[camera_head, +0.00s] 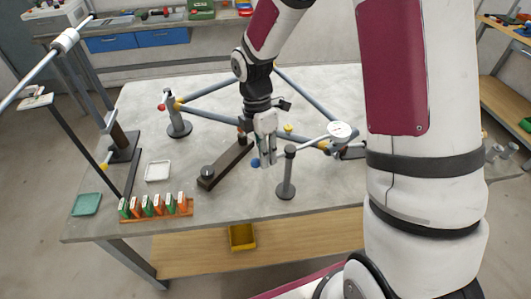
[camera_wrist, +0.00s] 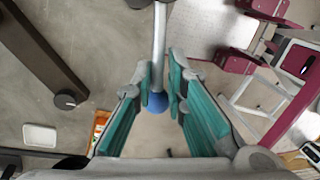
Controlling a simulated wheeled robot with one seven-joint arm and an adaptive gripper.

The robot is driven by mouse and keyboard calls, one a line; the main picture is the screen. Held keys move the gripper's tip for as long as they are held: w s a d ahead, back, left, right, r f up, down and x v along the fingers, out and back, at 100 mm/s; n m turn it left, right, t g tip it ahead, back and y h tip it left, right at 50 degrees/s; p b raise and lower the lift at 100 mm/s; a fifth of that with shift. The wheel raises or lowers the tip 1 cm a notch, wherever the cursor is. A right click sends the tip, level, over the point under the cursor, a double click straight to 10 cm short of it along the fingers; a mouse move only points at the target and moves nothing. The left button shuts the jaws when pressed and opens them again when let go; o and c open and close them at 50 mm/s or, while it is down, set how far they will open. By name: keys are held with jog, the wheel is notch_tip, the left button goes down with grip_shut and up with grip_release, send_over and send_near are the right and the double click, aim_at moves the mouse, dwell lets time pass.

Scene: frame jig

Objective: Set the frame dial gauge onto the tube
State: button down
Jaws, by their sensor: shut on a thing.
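My gripper (camera_head: 266,158) points down and is shut on the gauge's rod by the blue ball. In the wrist view the ball (camera_wrist: 157,103) and rod (camera_wrist: 159,45) lie between the teal finger pads (camera_wrist: 161,85). The rod passes by the top of a grey post stand (camera_head: 286,188); I cannot tell if it touches. Blue-grey frame tubes (camera_head: 305,95) form an angled frame behind my gripper; which one is the task's tube is unclear.
A dark beam with a knob (camera_head: 226,164) lies left of my gripper. A white dish (camera_head: 158,171), a green tray (camera_head: 87,204) and a rack of orange and green blocks (camera_head: 157,215) are at the left front. A post stand (camera_head: 178,125) holds the frame's left corner.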

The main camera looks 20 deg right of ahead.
jog(key=shift+s+a, duration=0.15)
jog(key=shift+s, duration=0.05)
jog(key=c, duration=1.7)
grip_release()
jog(key=shift+r, duration=0.1)
jog(key=shift+v, duration=5.95)
